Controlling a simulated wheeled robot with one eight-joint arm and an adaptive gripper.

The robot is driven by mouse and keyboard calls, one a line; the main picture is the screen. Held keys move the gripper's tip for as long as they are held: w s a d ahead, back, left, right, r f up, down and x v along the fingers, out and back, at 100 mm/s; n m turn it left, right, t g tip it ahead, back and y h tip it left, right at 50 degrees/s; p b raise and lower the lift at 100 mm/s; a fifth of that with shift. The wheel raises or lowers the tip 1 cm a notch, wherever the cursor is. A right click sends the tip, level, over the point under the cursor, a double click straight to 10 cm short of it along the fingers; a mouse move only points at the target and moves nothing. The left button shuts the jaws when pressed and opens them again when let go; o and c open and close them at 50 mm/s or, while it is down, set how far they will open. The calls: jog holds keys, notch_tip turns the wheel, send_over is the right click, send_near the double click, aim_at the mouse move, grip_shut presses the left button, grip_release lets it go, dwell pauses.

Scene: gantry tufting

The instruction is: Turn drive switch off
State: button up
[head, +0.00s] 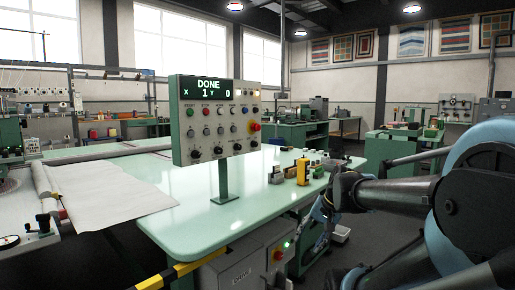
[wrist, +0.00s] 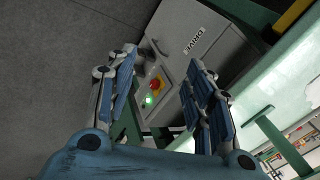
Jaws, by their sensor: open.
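The grey drive cabinet (head: 235,272) stands under the front edge of the green table and carries a DRIVE label. On its side is a red rotary switch on a yellow plate (head: 278,255), with a lit green lamp (head: 287,244) beside it. In the wrist view the cabinet (wrist: 210,65) is tilted, and the red and yellow switch (wrist: 157,86) and glowing green lamp (wrist: 148,100) show between my fingers. My gripper (wrist: 163,60) is open and empty, with the switch ahead of it. In the head view my gripper (head: 316,222) is partly hidden by my arm, right of the cabinet.
A control panel (head: 216,120) on a post stands on the green table (head: 190,222); its screen reads DONE, X 1, Y 0. A yellow device (head: 302,171) and small items sit at the table's right end. Grey floor (wrist: 70,60) is clear left of the cabinet.

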jog(key=w+a+r+m+t+y, duration=0.1)
jog(key=w+a+r+m+y, duration=0.3)
jog(key=w+r, duration=0.4)
jog(key=m+t+y, duration=0.6)
jog(key=m+t, duration=0.1)
jog(key=m, duration=0.7)
send_near(257, 144)
jog(key=x, duration=0.9)
jog(key=shift+s+a+r, duration=0.1)
jog(key=shift+a, duration=0.1)
jog(key=c, duration=1.1)
jog(key=shift+o, duration=0.2)
jog(key=shift+a, duration=0.1)
